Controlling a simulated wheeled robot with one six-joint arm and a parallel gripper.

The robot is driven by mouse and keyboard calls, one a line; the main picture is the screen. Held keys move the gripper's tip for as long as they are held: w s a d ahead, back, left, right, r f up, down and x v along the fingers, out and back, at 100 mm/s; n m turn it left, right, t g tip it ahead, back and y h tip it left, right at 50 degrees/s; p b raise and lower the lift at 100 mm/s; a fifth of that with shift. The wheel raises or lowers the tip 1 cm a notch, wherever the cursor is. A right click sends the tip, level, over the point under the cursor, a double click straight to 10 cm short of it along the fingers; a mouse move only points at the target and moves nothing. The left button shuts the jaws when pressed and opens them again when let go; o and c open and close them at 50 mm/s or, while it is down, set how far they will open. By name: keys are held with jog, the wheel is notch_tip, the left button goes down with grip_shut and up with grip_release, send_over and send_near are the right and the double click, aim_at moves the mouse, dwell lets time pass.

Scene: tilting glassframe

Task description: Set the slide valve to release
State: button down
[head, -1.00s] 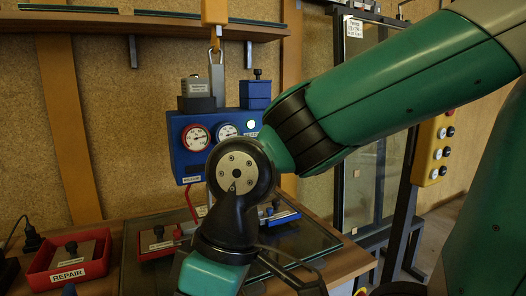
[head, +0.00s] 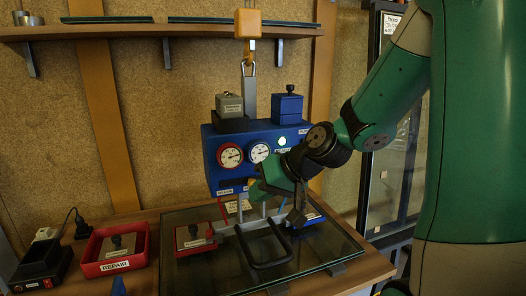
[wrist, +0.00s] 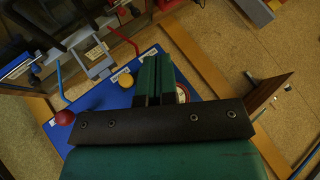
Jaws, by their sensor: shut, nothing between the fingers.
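The blue lifter body (head: 212,158) hangs from a hook, with two round gauges on its front and small white labels along its lower edge. My gripper (wrist: 154,78) is shut and empty, its green fingers pointing at the blue panel (wrist: 110,97) in the wrist view. A red ball knob (wrist: 65,118) sits at the panel's left edge there, apart from the fingers. It may belong to the slide valve; I cannot tell. A yellow round part (wrist: 122,80) lies just left of the fingers. In the head view my wrist hides the lower right of the body and the valve's position cannot be read.
A glass pane (head: 190,262) lies on the bench below, with a black loop handle (head: 265,262) above it. The orange hoist block (head: 247,22) and hook hang above the body. A glazed frame (head: 392,185) stands at the right.

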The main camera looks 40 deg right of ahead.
jog(key=w+d+r+m+t+h+p, duration=0.1)
jog(key=d+r+m+t+h+p, duration=0.1)
jog(key=d, duration=0.8)
jog(key=shift+w+d+r+m+t+h, duration=0.15)
jog(key=shift+w+r+m+t+h, duration=0.25)
jog(key=shift+m, duration=0.6)
jog(key=p+x, duration=0.3)
jog(key=x, duration=0.6)
jog(key=shift+w+a, duration=0.25)
jog(key=shift+w, duration=0.15)
jog(key=shift+f, duration=0.2)
